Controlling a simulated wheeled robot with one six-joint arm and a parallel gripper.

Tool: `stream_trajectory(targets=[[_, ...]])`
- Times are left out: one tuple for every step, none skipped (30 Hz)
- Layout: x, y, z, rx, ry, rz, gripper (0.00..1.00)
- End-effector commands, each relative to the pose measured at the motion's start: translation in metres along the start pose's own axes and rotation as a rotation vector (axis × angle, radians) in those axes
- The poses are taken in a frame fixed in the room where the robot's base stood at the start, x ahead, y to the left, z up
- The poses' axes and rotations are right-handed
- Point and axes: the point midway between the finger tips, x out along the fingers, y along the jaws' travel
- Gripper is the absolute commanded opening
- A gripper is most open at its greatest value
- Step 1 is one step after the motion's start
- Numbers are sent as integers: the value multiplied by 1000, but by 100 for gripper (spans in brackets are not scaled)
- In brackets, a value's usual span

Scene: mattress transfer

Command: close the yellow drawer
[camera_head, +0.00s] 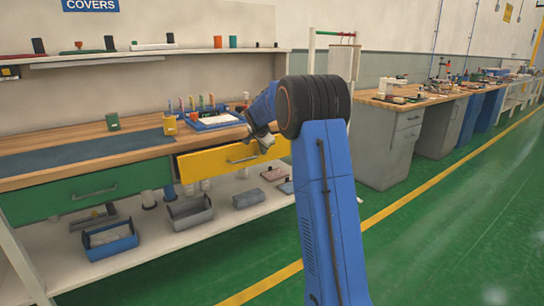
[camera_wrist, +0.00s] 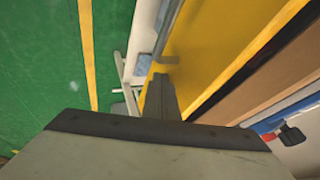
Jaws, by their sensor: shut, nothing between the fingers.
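The yellow drawer (camera_head: 222,161) is under the wooden bench top in the head view, left of my arm. Its front sticks out a little from the bench, and its right end is partly behind my arm. A grey bar handle (camera_head: 243,159) runs along its front. In the wrist view the yellow front (camera_wrist: 215,50) fills the upper middle, with the handle (camera_wrist: 168,28) on its left side. My gripper (camera_head: 266,143) is shut and empty at the right part of the drawer front. In the wrist view its fingers (camera_wrist: 162,85) point along the yellow front; I cannot tell whether they touch it.
A green drawer (camera_head: 75,195) with a handle is left of the yellow one. A lower shelf (camera_head: 165,240) holds grey and blue totes. The bench top (camera_head: 140,145) carries a tray with tools and small containers. Green floor (camera_head: 440,230) is clear at right.

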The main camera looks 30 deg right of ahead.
Motion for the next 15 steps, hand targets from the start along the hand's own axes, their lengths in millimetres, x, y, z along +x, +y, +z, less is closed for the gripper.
stream_trajectory(targets=[[5, -10, 0, 0, 0, -2, 0], [8, -14, 0, -1, 0, -1, 0], [11, -19, 0, 0, 0, -1, 0], [13, -23, 0, 0, 0, 0, 0], [14, -26, 0, 0, 0, 0, 0], [17, -30, 0, 0, 0, 0, 0], [18, -33, 0, 0, 0, -1, 0], [19, -36, 0, 0, 0, -1, 0], [20, -39, 0, 0, 1, -2, 0], [21, -40, 0, 0, 0, -1, 0], [22, -41, 0, 0, 0, 0, 0], [23, -43, 0, 0, 0, 0, 0], [23, -44, 0, 0, 0, 0, 0], [24, -45, 0, 0, 0, -1, 0], [24, -46, 0, 0, 0, -1, 0]])
